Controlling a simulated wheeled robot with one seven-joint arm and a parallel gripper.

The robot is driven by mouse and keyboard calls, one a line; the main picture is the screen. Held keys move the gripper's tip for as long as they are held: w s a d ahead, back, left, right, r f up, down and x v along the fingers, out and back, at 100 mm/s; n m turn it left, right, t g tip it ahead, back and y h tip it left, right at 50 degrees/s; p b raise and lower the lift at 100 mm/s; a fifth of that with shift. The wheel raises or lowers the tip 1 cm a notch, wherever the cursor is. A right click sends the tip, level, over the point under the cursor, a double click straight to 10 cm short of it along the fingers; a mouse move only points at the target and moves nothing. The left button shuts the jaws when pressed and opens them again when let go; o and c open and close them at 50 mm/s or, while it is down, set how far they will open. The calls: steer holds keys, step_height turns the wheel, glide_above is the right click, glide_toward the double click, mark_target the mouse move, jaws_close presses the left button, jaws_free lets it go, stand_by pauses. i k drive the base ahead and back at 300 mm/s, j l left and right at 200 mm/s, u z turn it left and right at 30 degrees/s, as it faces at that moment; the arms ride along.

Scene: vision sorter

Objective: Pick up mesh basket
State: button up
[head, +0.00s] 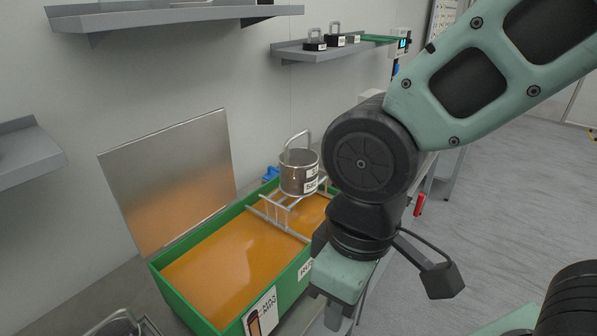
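A metal cylindrical basket (299,173) with an upright loop handle and white labels sits on a wire rack (278,219) across a green tank (201,314). I cannot make out any mesh on its wall. Orange liquid (225,265) fills the tank. My gripper (340,282) hangs at the tank's right side, nearer to me and lower in the picture than the basket, apart from it. Its fingers are mostly hidden and cut by the picture's bottom, so its opening cannot be told. Another metal container with a loop handle (120,318) shows partly at the lower left.
A metal lid (170,180) stands raised behind the tank. Wall shelves (180,16) hang above, and one at the back (345,50) carries several small dark objects with loop handles. A red-handled item (419,204) is right of my arm. Open floor (520,200) lies to the right.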

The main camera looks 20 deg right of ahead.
mark_target(298, 167)
steer(key=i+z, duration=0.2)
steer(key=z, duration=0.15)
steer(key=i+j+z, duration=0.1)
steer(key=z, duration=0.3)
steer(key=i+j+z, duration=0.2)
steer(key=z, duration=0.15)
